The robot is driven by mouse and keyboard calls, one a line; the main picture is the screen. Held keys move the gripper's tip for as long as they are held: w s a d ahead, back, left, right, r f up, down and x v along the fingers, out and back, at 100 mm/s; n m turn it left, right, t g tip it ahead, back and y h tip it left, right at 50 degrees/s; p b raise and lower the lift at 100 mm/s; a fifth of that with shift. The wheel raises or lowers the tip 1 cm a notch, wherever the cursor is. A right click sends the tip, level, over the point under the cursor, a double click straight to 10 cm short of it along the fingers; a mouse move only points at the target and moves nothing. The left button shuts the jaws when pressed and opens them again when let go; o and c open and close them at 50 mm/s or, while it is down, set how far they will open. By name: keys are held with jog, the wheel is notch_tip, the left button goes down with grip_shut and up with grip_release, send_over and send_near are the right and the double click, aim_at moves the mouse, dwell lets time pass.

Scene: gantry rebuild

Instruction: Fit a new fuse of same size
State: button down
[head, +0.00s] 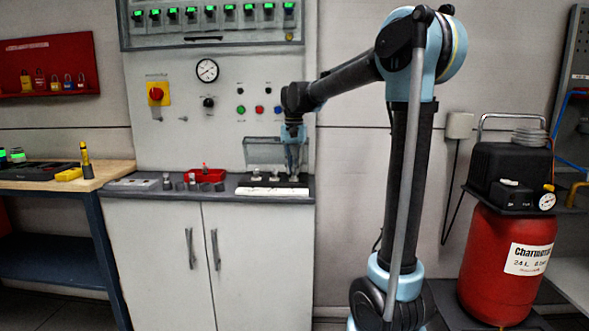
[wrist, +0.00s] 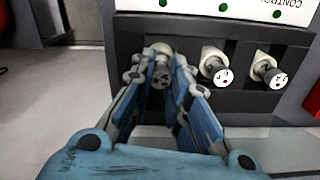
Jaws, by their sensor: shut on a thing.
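My gripper (wrist: 160,85) is shut on a grey-topped cylinder (wrist: 164,72), the leftmost of three round pieces in a row on a dark block (wrist: 240,103). The fingers cover much of it, so I cannot tell whether it is a fuse or a fuse-holder cap, or how deep it sits. The middle piece (wrist: 216,67) and right piece (wrist: 269,71) have white bodies and pale end faces with small red and dark marks. In the head view my gripper (head: 292,165) points down over the dark block (head: 250,181) at the counter's right end.
A red tray (head: 205,175) with small parts stands left of the block, with several grey cylinders (head: 192,182) beside it. A grey panel with gauge (head: 207,70) and buttons rises behind. A wooden bench (head: 105,173) stands left, a red compressor tank (head: 500,260) right.

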jog(key=shift+f, duration=0.5)
jog(key=c, duration=1.8)
grip_release()
jog(key=shift+r, duration=5.5)
jog(key=shift+d, duration=0.1)
jog(key=s+d+f, duration=0.5)
jog(key=s+d, duration=0.3)
jog(key=d, duration=0.1)
jog(key=s+d+f+n, duration=0.1)
jog(key=s+d+f, duration=0.3)
jog(key=s+f, duration=0.4)
jog(key=s+d+f+t, duration=0.1)
jog(key=s+d+f, duration=0.3)
jog(key=s+f, duration=0.3)
jog(key=s+d+f+n+t, duration=0.1)
jog(key=s+d+f, duration=0.3)
jog(key=s+f, duration=0.4)
jog(key=shift+s+d+f+n, duration=0.15)
jog(key=shift+f, duration=0.8)
jog(key=shift+s+d+f+n, duration=0.15)
jog(key=shift+f, duration=0.75)
